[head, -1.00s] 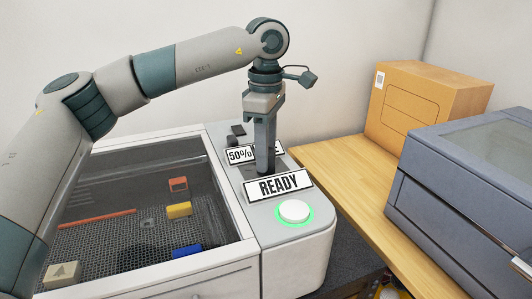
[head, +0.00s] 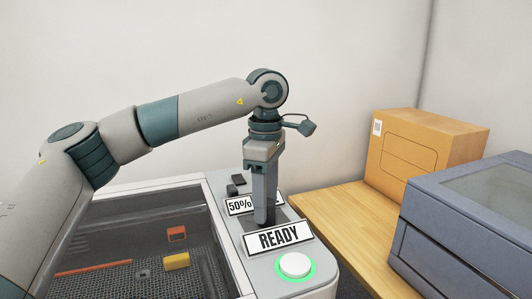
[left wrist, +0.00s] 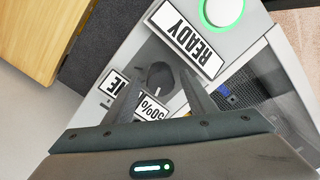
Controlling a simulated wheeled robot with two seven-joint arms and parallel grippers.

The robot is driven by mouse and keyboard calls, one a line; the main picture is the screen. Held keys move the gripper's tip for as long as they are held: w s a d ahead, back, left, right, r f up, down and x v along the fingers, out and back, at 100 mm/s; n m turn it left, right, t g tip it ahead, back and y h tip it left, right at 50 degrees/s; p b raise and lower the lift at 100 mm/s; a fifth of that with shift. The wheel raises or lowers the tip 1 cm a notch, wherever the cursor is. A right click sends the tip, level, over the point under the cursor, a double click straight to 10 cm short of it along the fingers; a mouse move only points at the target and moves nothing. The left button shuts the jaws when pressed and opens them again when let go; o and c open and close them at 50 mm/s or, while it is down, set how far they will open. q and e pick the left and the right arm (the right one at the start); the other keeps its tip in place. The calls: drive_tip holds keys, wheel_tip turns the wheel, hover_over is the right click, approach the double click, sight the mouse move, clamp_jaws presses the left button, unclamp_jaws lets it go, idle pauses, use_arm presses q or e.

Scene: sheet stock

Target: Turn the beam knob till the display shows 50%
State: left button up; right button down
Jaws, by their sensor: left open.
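My left gripper (head: 264,222) points straight down over the machine's control panel, with its fingers apart. In the left wrist view, the dark round knob (left wrist: 160,75) with a light pointer mark sits between the open fingertips; whether they touch it I cannot tell. My right gripper is not in view.
A READY sign (head: 278,237) stands just in front of the gripper, with a green-ringed white button (head: 295,265) before it. A glass-lidded bed with coloured blocks (head: 177,261) lies to the left. A cardboard box (head: 420,150) and grey case (head: 470,225) are at the right.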

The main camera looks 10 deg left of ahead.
use_arm(q)
wheel_tip(320, 180, up, 17)
drive_tip(key=shift+f, duration=0.2)
idle(0.3)
